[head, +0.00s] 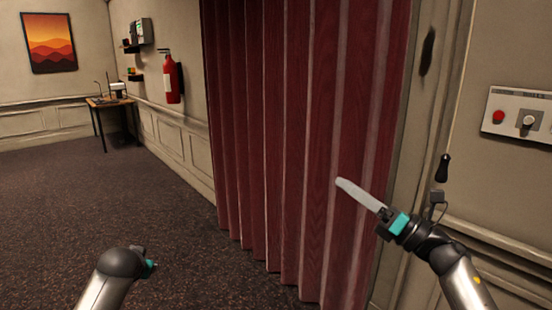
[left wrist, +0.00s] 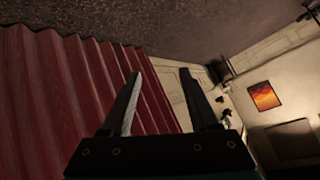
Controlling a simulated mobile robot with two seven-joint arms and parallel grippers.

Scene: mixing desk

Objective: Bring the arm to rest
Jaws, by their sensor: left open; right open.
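My right arm comes in from the lower right of the head view. Its gripper (head: 341,182) points up and left in front of the red curtain (head: 265,120), and one long pale finger shows clearly. Nothing shows held in it. My left arm (head: 118,265) is low at the left of the head view, and its fingers are hidden there. In the left wrist view my left gripper (left wrist: 161,73) has its two dark fingers well apart, with nothing between them. The red curtain (left wrist: 55,85) fills the left of that view, behind the fingers.
A wall panel (head: 515,114) with a red button and a switch is at the far right. A dark handle (head: 443,168) shows near my right wrist. A fire extinguisher (head: 171,78) hangs left of the curtain. A small table (head: 110,101) stands farther back. The carpet (head: 90,190) is clear.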

